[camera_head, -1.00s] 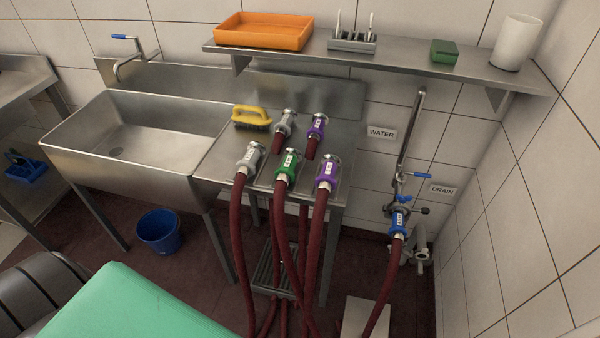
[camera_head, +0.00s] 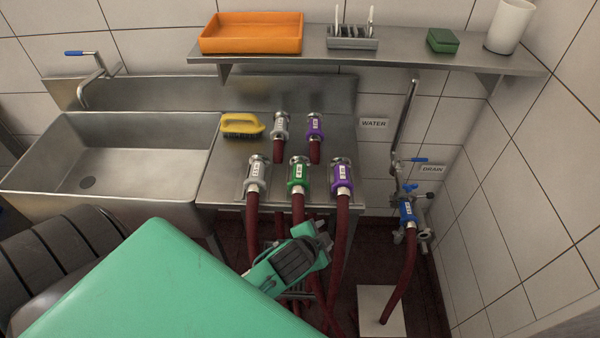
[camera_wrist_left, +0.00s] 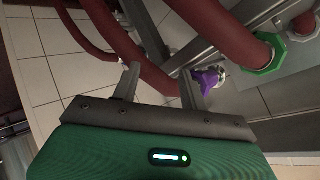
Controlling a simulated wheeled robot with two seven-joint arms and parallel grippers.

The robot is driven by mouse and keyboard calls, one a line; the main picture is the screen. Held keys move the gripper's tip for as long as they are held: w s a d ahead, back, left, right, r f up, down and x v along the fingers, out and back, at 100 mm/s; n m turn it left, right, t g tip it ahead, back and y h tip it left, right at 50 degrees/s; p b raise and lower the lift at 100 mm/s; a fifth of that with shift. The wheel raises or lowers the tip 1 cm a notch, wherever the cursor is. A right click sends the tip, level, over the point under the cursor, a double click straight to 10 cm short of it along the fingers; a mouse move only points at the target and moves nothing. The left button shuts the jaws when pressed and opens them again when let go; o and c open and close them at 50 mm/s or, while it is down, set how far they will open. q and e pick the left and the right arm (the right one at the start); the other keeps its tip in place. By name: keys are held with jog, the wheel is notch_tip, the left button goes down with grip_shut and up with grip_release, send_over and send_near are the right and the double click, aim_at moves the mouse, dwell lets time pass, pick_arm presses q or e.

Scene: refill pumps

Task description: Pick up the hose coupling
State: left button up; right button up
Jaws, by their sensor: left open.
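Several hose couplings on dark red hoses stand on the steel counter. The front row has a grey one (camera_head: 257,175), a green one (camera_head: 299,176) and a purple one (camera_head: 342,178). Behind are another grey one (camera_head: 281,126) and another purple one (camera_head: 315,127). A blue coupling (camera_head: 407,211) is at the wall pipe. My left gripper (camera_head: 324,234) is below the counter's front edge, among the hanging hoses. In the left wrist view it (camera_wrist_left: 158,86) is open, with hoses beyond the fingers and a green collar (camera_wrist_left: 262,56) at upper right. My right gripper is out of view.
A steel sink (camera_head: 110,165) is left of the counter, and a yellow brush (camera_head: 242,126) lies behind. A shelf (camera_head: 400,59) above holds an orange tray (camera_head: 252,34), a rack, a green box and a white cylinder. The tiled wall closes the right side.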

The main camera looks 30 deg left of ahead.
pick_arm(q)
jog(key=w+d+r+m+t+h, duration=0.35)
jog(key=w+r+m, duration=0.2)
jog(key=r, duration=0.35)
jog(key=w+d+r+m+t+h, duration=0.2)
jog(key=w+d+r+m+t, duration=0.25)
jog(key=r+m, duration=0.35)
jog(key=d+r+m+g+h, duration=0.4)
jog(key=d+r+m+h, duration=0.45)
jog(key=m, duration=0.65)
jog(key=m+g+y, duration=1.6)
jog(key=m, duration=1.3)
send_near(301, 169)
jog(key=p+x, duration=0.3)
jog(key=x, duration=0.2)
jog(key=shift+s+d+f, duration=0.1)
jog(key=shift+f, duration=0.05)
jog(key=p+x, duration=0.3)
jog(key=x, duration=0.2)
jog(key=shift+f, duration=0.35)
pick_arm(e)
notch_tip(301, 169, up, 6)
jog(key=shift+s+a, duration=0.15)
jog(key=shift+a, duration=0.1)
